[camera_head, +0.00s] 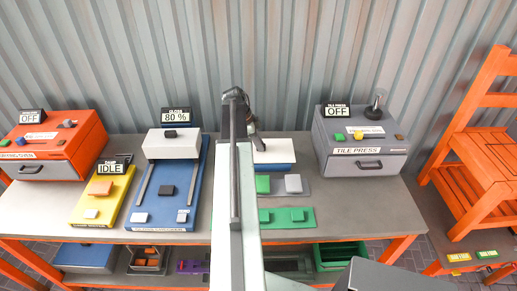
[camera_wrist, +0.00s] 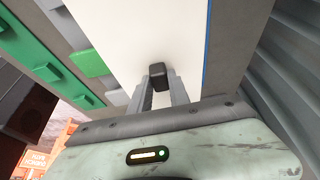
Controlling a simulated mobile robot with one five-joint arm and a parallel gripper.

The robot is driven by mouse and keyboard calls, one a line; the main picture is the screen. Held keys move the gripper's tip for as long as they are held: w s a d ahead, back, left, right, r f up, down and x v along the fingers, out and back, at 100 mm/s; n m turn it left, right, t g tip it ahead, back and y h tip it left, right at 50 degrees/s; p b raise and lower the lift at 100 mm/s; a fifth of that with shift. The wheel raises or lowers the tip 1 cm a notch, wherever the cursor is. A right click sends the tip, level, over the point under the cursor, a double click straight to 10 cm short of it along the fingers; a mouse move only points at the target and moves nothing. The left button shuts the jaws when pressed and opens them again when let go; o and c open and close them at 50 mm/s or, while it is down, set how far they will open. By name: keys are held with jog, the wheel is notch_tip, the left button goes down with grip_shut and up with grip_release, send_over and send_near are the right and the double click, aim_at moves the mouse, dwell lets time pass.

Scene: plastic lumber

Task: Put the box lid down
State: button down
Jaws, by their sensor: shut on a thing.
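The box lid (camera_wrist: 120,30) is a flat white panel with a dark knob (camera_wrist: 157,76), filling the upper middle of the wrist view. My gripper (camera_wrist: 161,92) is shut on this knob. In the head view the white lid (camera_head: 275,151) shows just right of my arm, over a blue box (camera_head: 280,168) at the back of the bench. A strip of blue runs along the lid's right edge in the wrist view. I cannot tell whether the lid rests on the box or hangs slightly above it. My arm hides the left part of both in the head view.
The grey tile press (camera_head: 362,145) stands close on the right. A grey tray (camera_head: 300,196) with green and grey tiles and a green mat (camera_head: 287,217) lie in front. A blue gloss machine (camera_head: 165,190) is on the left, and a corrugated wall is behind.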

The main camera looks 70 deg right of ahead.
jog(key=shift+w+d+f, duration=0.1)
jog(key=shift+w+d, duration=0.15)
jog(key=shift+d, duration=0.35)
jog(key=shift+w+d, duration=0.2)
jog(key=shift+d, duration=0.35)
jog(key=f+b, duration=0.4)
jog(key=shift+d, duration=0.2)
jog(key=shift+r, duration=0.25)
jog(key=shift+f, duration=0.15)
jog(key=c, duration=1.2)
grip_release()
jog(key=shift+c, duration=0.2)
